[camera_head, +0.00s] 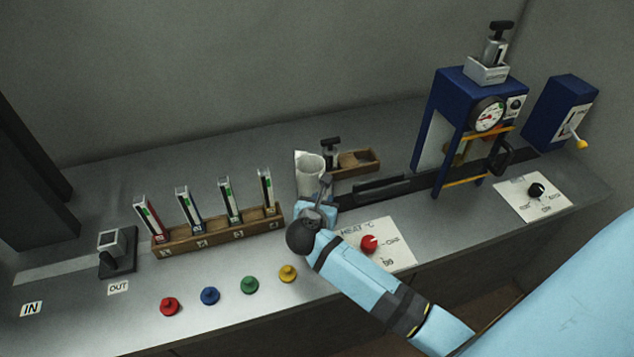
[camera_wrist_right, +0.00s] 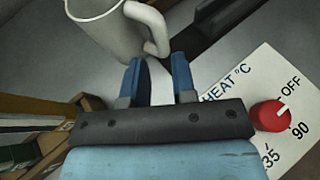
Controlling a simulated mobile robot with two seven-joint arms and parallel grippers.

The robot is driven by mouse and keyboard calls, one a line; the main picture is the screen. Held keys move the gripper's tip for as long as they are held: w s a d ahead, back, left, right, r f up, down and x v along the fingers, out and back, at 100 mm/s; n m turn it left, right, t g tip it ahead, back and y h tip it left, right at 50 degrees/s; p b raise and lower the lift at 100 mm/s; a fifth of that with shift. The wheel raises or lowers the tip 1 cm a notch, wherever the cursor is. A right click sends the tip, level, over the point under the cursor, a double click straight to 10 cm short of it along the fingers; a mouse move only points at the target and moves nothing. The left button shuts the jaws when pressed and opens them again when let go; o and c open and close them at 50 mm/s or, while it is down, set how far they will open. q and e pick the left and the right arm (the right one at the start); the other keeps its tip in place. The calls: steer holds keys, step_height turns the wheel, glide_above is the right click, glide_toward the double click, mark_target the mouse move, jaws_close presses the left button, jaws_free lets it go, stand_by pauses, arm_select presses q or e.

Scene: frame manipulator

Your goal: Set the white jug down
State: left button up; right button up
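The white jug (camera_head: 308,178) stands upright on the grey counter, just beyond my right gripper (camera_head: 322,192). Its base is partly hidden by the gripper in the head view. In the right wrist view the jug (camera_wrist_right: 103,28) is at the top left, with its curved handle (camera_wrist_right: 158,30) towards me. The two blue fingers of my right gripper (camera_wrist_right: 158,68) are apart with nothing between them. The handle's lower end is just ahead of the fingertips, with no clear contact. My left gripper is not in view.
A wooden rack (camera_head: 217,232) with several upright holders stands left of the jug. A wooden tray (camera_head: 358,163) lies behind it to the right. A heat panel with a red knob (camera_head: 369,243) is under my right arm. A blue press (camera_head: 464,88) stands further right.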

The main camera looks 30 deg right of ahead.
mark_target(328, 191)
steer(key=p+x, duration=0.1)
steer(key=x, duration=0.8)
steer(key=shift+d, duration=0.1)
jaws_close()
